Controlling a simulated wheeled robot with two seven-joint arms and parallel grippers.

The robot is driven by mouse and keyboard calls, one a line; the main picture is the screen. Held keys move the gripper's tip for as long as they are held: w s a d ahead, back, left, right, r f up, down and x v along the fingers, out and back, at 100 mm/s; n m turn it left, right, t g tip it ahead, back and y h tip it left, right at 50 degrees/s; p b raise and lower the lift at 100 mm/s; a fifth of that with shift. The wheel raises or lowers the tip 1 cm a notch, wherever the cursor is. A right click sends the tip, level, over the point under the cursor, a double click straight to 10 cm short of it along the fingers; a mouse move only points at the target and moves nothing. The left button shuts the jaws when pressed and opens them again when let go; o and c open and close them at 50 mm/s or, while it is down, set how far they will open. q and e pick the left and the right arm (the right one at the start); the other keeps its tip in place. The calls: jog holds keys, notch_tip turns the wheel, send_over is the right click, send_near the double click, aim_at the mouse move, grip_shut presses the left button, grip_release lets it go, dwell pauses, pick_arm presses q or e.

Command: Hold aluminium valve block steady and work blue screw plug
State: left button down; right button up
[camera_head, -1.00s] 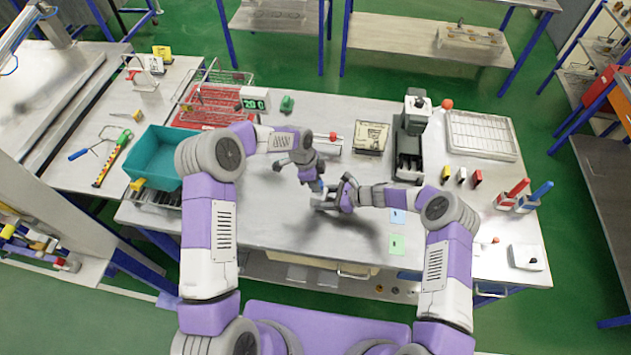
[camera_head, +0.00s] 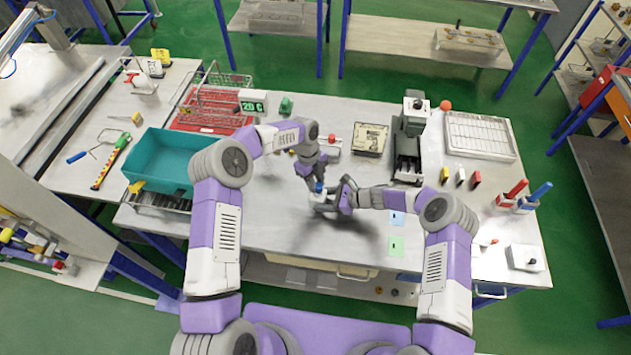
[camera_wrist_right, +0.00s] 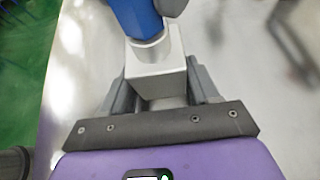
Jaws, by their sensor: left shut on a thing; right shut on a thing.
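The aluminium valve block (camera_head: 321,199) is a small silver block low over the middle of the steel table; whether it touches the table I cannot tell. My right gripper (camera_head: 331,202) is shut on it from the right, and the right wrist view shows the block (camera_wrist_right: 157,78) between the two fingers. The blue screw plug (camera_head: 319,187) stands at the block's top; in the right wrist view its blue body (camera_wrist_right: 136,17) meets a pale collar on the block. My left gripper (camera_head: 317,183) is shut on the plug from above. How deep the plug sits is hidden.
A teal bin (camera_head: 163,160) and a red-lined wire basket (camera_head: 207,112) stand at the left. A grey-green device (camera_head: 408,145) and a white rack (camera_head: 480,135) stand at the back right. Blue and green cards (camera_head: 396,246) lie right of the block. The front table is clear.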

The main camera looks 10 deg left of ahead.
pick_arm(q)
jog(key=m, duration=0.3)
jog(key=m+g+y, duration=0.1)
jog(key=m, duration=0.1)
jog(key=shift+w+d+m, duration=0.2)
jog(key=shift+d+m, duration=0.1)
jog(key=c, duration=0.8)
grip_release()
jog(key=shift+c, duration=0.6)
jog(key=n, duration=0.3)
jog(key=shift+s+a+t+h, duration=0.15)
jog(key=shift+a+t+h, duration=0.05)
jog(key=shift+t+h, duration=0.1)
jog(key=n, duration=0.4)
jog(key=shift+s+a+t+h, duration=0.15)
jog(key=shift+t+h, duration=0.15)
jog(key=shift+n, duration=0.5)
